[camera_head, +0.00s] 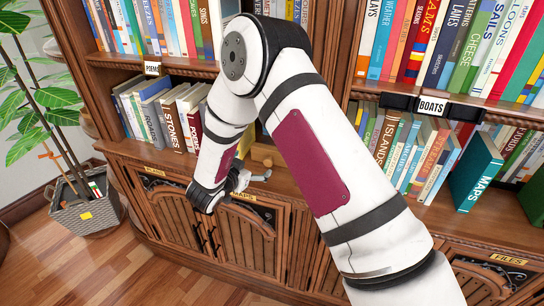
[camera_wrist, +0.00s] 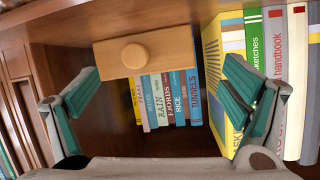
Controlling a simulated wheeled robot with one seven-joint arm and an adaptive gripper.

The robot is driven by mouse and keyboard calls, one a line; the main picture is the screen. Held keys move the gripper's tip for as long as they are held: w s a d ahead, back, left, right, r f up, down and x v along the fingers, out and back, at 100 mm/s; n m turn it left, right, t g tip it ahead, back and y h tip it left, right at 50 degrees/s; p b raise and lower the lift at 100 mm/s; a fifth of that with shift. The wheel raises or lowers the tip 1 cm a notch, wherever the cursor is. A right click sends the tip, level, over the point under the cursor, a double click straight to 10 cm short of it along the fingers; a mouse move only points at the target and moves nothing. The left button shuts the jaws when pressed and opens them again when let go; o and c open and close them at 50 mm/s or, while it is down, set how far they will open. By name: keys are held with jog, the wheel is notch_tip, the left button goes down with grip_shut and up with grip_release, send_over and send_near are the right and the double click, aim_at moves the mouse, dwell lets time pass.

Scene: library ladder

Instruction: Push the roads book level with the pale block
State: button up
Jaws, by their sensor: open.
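My gripper (camera_head: 258,178) is low in front of the lower shelf in the head view. In the wrist view its two teal-padded fingers (camera_wrist: 163,92) are spread wide with nothing held between them. A pale wooden block (camera_wrist: 147,52) with a round knob shows between and beyond the fingers. It also shows in the head view (camera_head: 265,153), partly behind my arm. Behind the block in the wrist view are small books (camera_wrist: 165,102), and a yellow book (camera_wrist: 222,85) stands by the right finger.
White and green books (camera_wrist: 275,70) stand at the right in the wrist view. In the head view, books (camera_head: 150,115) fill the shelf left of my arm, and a green maps book (camera_head: 475,172) juts out at the right. A potted plant (camera_head: 85,212) stands at left.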

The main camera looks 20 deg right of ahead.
aim_at(263, 157)
jog(key=shift+x, duration=3.5)
jog(key=shift+r, duration=0.1)
jog(key=c, duration=1.3)
